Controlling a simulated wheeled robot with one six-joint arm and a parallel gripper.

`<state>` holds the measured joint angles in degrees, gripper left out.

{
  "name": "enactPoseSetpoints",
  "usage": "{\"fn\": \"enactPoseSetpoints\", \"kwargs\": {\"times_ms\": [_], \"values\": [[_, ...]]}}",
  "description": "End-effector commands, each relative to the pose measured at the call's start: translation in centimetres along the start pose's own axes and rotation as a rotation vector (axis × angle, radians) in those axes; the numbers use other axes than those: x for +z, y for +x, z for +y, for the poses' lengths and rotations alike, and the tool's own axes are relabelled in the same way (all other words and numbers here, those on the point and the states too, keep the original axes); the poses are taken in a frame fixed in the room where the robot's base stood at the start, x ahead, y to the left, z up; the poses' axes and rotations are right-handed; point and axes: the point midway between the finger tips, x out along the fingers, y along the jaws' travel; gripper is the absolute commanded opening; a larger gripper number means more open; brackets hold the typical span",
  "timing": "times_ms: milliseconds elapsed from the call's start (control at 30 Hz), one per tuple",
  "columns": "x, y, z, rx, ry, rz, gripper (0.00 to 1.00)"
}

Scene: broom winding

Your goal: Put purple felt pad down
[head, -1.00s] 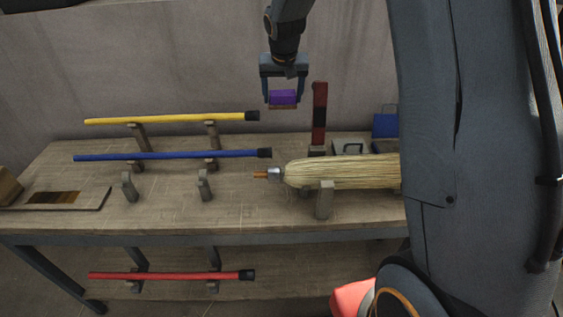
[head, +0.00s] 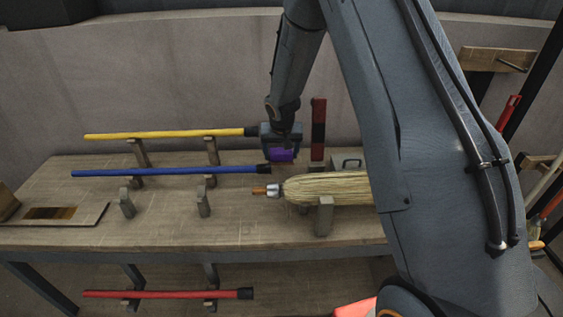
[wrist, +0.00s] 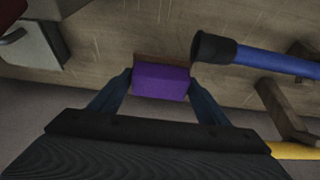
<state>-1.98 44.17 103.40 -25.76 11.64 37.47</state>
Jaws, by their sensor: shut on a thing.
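The purple felt pad (head: 282,155) is a small block held between the fingers of my gripper (head: 281,152). In the head view it is low over the back of the workbench, behind the broom head and right of the blue handle's dark end. In the wrist view the purple pad (wrist: 161,82) sits between the two fingertips of my gripper (wrist: 160,84), with a brown strip along its far edge. I cannot tell whether the pad touches the bench top.
The blue handle (head: 170,172) and yellow handle (head: 165,135) rest on pegs to the left. The broom head (head: 330,188) lies in front. A dark red upright post (head: 318,130) and a grey box (head: 347,162) stand close on the right. A red handle (head: 165,294) is on the lower shelf.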

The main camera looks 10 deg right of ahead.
Motion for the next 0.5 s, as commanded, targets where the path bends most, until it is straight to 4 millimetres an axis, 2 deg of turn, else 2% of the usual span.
{"fn": "enactPoseSetpoints", "kwargs": {"times_ms": [167,333,500], "values": [[0.5,1.3,0.0,0.001,0.000,0.000,0.43],[1.5,3.7,0.0,0.001,-0.001,-0.001,0.43],[1.8,4.6,0.0,0.000,0.001,0.001,0.43]]}}
